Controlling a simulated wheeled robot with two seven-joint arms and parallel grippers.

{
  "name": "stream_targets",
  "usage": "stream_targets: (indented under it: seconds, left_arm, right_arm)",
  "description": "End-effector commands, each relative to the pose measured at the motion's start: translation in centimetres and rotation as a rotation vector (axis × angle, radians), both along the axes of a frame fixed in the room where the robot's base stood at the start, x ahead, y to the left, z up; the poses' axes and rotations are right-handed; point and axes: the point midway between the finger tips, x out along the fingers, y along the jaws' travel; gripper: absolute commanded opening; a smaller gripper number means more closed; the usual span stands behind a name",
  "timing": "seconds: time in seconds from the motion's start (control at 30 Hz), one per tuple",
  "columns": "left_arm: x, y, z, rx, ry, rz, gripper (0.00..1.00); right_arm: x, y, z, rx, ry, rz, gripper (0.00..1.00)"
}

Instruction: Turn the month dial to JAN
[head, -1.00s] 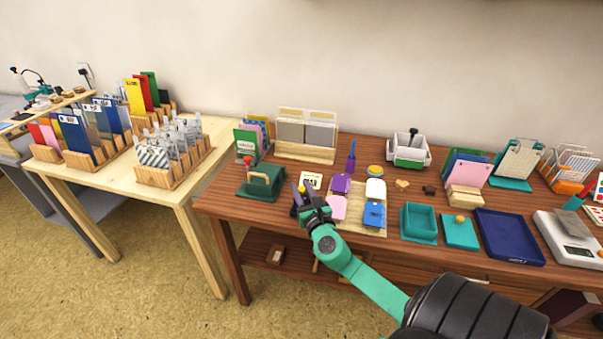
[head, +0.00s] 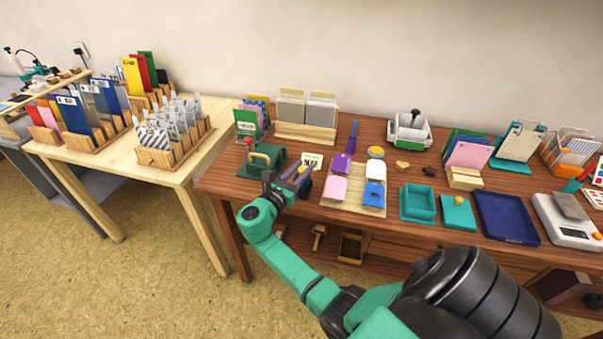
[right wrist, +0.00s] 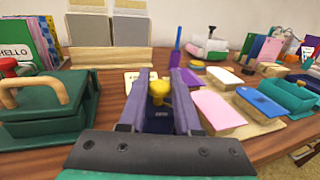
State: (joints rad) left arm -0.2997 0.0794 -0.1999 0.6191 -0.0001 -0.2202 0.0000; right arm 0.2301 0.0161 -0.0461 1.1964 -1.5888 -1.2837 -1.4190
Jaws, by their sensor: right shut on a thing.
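A dark blue block, seemingly the stamp with the dial, stands at the front left of the brown table; its side shows in the head view (head: 306,188). In the right wrist view its yellow knob (right wrist: 158,91) sits between my fingers. My right gripper (head: 295,177) is shut on this knobbed stamp from the front; the exact contact is partly hidden. A white card (head: 312,160) with dark print, which seems to read MAR, lies just behind. No month lettering on the dial is readable. My left gripper is not in view.
A green press with a wooden handle (head: 262,160) stands close to the left. A wooden board (head: 349,207) with purple, pink, white and blue inkpads lies close to the right. Card holders (head: 305,130) stand behind. A teal tray (head: 418,203) is further right.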

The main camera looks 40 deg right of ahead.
Motion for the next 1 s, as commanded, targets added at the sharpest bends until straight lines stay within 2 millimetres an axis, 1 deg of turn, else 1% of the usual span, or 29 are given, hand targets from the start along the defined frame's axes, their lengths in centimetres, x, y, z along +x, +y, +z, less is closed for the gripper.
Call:
stream_targets:
  seconds: [0.03, 0.1, 0.4, 0.67, 1.0]
  left_arm:
    - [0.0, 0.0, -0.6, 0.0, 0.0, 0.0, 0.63]
    - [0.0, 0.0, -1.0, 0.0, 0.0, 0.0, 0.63]
    - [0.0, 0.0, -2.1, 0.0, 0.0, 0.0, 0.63]
    - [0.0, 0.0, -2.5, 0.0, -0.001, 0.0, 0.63]
    - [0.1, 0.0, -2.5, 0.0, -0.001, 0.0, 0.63]
  right_arm:
    - [0.0, 0.0, -0.5, 0.004, 0.001, -0.025, 0.0]
    - [0.0, 0.0, -0.5, 0.004, 0.002, -0.059, 0.0]
    - [0.0, 0.0, -0.4, 0.004, 0.003, -0.159, 0.0]
    - [-0.1, -0.1, -0.3, 0.004, 0.004, -0.198, 0.0]
    - [-0.1, -0.1, -0.3, 0.004, 0.004, -0.207, 0.0]
